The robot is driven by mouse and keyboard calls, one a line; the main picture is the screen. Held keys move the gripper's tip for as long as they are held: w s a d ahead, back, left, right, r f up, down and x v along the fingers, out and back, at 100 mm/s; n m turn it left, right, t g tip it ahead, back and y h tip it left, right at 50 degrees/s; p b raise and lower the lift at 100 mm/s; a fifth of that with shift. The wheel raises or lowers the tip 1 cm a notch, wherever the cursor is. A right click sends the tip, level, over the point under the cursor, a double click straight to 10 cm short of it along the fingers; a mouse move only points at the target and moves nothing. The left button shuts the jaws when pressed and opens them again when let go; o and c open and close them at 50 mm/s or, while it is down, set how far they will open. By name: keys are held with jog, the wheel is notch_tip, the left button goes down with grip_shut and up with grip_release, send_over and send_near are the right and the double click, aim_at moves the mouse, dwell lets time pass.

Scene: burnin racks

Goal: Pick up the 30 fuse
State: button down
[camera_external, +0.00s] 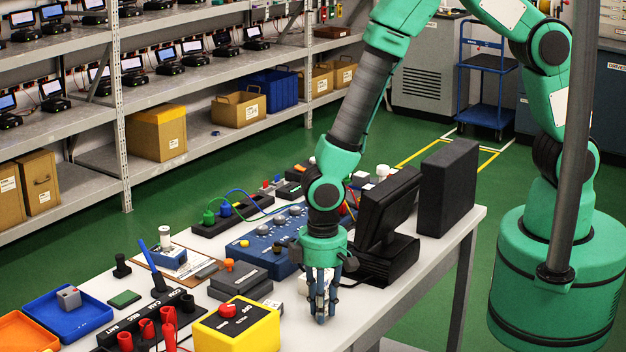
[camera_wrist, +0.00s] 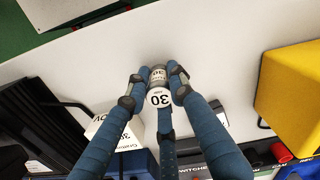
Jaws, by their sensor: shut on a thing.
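The 30 fuse (camera_wrist: 158,98) is a small grey and white cylinder with "30" on its white end and its side, in the wrist view. My gripper (camera_wrist: 160,86) is shut on it, with fingers on its left and right sides and a third finger below it in the picture. In the external view my gripper (camera_external: 321,312) points straight down at the front part of the white table (camera_external: 390,272). The fuse cannot be made out between the fingers there. I cannot tell whether it touches the tabletop.
A white box (camera_wrist: 104,132) stands close to my left finger. The yellow box (camera_external: 240,333) with a red knob is left of my gripper. A black monitor (camera_external: 386,205) and a dark block (camera_external: 449,187) stand to the right. The table's front edge is bare.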

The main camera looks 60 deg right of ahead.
aim_at(326, 296)
jog(key=shift+r, duration=0.15)
jog(key=shift+r, duration=0.5)
jog(key=shift+s+d+r+p, duration=0.15)
jog(key=shift+s+r+p, duration=0.1)
jog(key=shift+r, duration=0.35)
jog(key=shift+s+d+r+p, duration=0.1)
jog(key=shift+d+r+p, duration=0.1)
jog(key=shift+r, duration=0.4)
jog(key=s+d+r+p, duration=0.1)
jog(key=s+d, duration=0.9)
jog(key=s, duration=0.1)
jog(key=shift+s+r, duration=0.15)
jog(key=shift+s, duration=0.05)
jog(key=shift+a, duration=0.1)
